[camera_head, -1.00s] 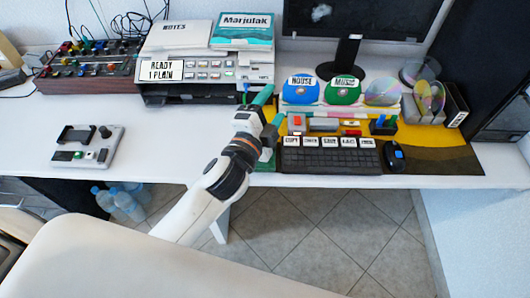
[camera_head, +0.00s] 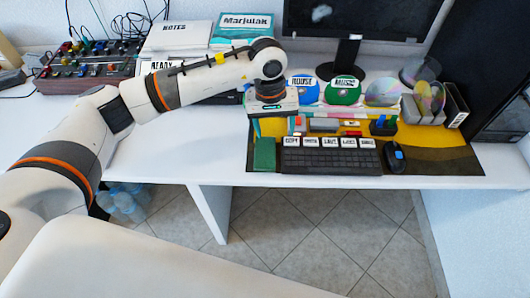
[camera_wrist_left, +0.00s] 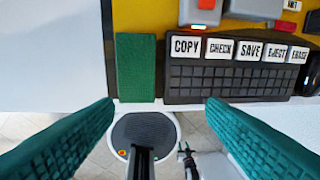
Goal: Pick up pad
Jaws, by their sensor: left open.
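A dark green rectangular pad (camera_head: 265,154) lies flat at the left front of the desk mat, just left of the black keyboard (camera_head: 330,160). In the left wrist view the pad (camera_wrist_left: 136,68) lies ahead of the fingertips, left of centre. My left gripper (camera_head: 272,125) is above the mat, behind the pad in the head view, pointing down. Its two teal ribbed fingers are spread wide and empty in the left wrist view (camera_wrist_left: 160,103). My right gripper is not in view.
A mouse (camera_head: 395,157) sits right of the keyboard. Small blocks (camera_head: 323,125) and labelled discs (camera_head: 343,90) stand behind it. A monitor (camera_head: 365,18) is at the back. The white desk (camera_head: 195,150) left of the mat is clear.

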